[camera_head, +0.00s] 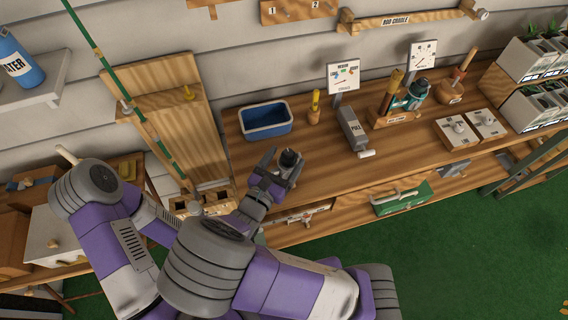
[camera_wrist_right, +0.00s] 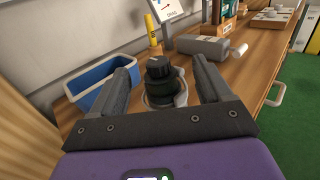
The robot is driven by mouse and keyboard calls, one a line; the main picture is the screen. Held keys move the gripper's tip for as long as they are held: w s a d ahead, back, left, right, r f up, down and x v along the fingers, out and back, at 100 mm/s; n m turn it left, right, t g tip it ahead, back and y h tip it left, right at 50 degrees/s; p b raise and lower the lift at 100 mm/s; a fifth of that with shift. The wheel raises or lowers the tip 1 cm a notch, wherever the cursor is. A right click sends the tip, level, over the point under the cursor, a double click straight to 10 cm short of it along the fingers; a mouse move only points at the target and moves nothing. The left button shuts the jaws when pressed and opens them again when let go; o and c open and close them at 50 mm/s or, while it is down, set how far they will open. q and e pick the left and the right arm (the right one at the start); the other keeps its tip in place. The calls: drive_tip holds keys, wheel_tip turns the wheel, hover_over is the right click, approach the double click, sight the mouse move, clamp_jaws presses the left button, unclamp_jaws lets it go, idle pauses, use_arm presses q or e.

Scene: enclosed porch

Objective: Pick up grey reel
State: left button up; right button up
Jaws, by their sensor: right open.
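The grey reel (camera_head: 289,157) stands on the wooden bench, a dark round body with a black cap. In the right wrist view it (camera_wrist_right: 163,82) sits between my fingers, with a lighter grey part low around it. My right gripper (camera_head: 281,165) is open, one finger on each side of the reel. The wrist view shows the spread fingers (camera_wrist_right: 165,64) with gaps beside the reel's upper part; contact lower down cannot be told. My left arm comes in from the left, and its gripper cannot be made out behind my arm links.
A blue bin (camera_head: 265,121) stands behind and left of the reel. A grey device with a PULL label (camera_head: 352,128) and a yellow-handled tool (camera_head: 315,104) are farther right. A tall green rod (camera_head: 130,100) leans at the left. Bare bench lies right of the reel.

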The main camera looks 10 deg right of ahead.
drive_tip(key=x, duration=0.4)
drive_tip(key=shift+w+d, duration=0.2)
drive_tip(key=shift+w, duration=0.05)
drive_tip(key=shift+c, duration=0.4)
clamp_jaws()
